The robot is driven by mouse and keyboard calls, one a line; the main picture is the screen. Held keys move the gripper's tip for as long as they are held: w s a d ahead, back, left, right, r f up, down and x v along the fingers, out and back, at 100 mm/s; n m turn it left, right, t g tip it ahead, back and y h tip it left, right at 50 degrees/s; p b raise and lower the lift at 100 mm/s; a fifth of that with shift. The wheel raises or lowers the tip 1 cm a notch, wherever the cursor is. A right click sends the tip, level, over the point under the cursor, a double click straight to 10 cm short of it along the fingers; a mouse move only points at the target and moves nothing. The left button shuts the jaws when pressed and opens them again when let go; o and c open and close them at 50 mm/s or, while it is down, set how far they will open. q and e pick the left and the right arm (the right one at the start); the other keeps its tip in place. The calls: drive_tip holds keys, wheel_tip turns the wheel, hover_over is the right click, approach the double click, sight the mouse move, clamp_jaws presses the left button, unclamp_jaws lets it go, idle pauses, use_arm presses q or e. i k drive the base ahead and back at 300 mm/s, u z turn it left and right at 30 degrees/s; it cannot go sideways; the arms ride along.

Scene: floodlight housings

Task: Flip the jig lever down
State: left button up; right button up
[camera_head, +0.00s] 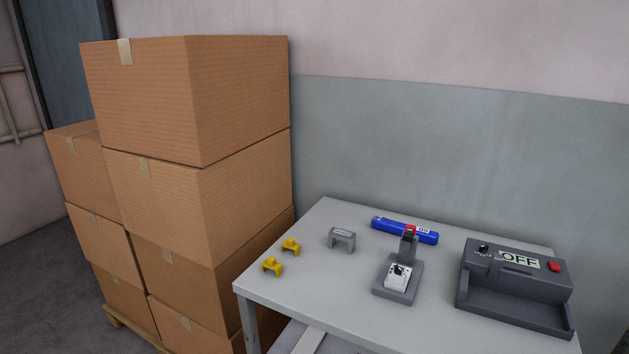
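A small white piece with a dark mark (398,277) sits on the jig's base in front of the lever. Neither of my grippers is in view.
The table (337,277) also carries two yellow pieces (272,265), a grey bracket (342,239), a blue cylinder (404,230) behind the jig, and a dark box marked OFF with a red button (516,302). Stacked cardboard boxes (200,190) stand left of the table.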

sight(410, 231)
drive_tip(key=u, duration=1.5)
drive_tip(key=k, duration=1.6)
drive_tip(key=z, duration=0.9)
